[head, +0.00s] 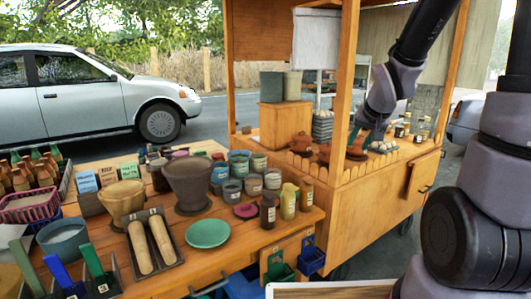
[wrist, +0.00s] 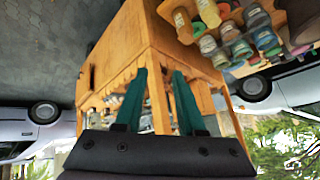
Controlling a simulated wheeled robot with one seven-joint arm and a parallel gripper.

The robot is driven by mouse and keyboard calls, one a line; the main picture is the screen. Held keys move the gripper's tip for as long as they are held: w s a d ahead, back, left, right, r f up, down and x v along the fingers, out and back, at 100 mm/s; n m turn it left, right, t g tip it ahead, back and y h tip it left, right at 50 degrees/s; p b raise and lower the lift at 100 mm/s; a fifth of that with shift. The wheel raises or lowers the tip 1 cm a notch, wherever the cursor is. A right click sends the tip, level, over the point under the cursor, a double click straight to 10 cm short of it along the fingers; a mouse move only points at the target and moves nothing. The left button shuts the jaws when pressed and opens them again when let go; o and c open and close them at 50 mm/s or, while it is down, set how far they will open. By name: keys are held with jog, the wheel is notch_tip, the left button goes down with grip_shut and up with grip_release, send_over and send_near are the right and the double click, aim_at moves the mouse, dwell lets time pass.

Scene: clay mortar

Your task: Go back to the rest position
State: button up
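Brown clay pots (head: 301,142), small jars (head: 408,122) and a wooden post (head: 345,75) crowd the cart. A table in front holds a large mortar (head: 187,182), a green plate (head: 208,233) and several jars. A silver car (head: 85,95) stands across the road.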

jog(key=s+a+r+y, duration=0.1)
jog(key=s+a+r, duration=0.1)
jog(key=s+r, duration=1.3)
jog(key=s, duration=0.3)
jog(key=shift+s+a+y, duration=0.2)
jog(key=shift+y, duration=0.2)
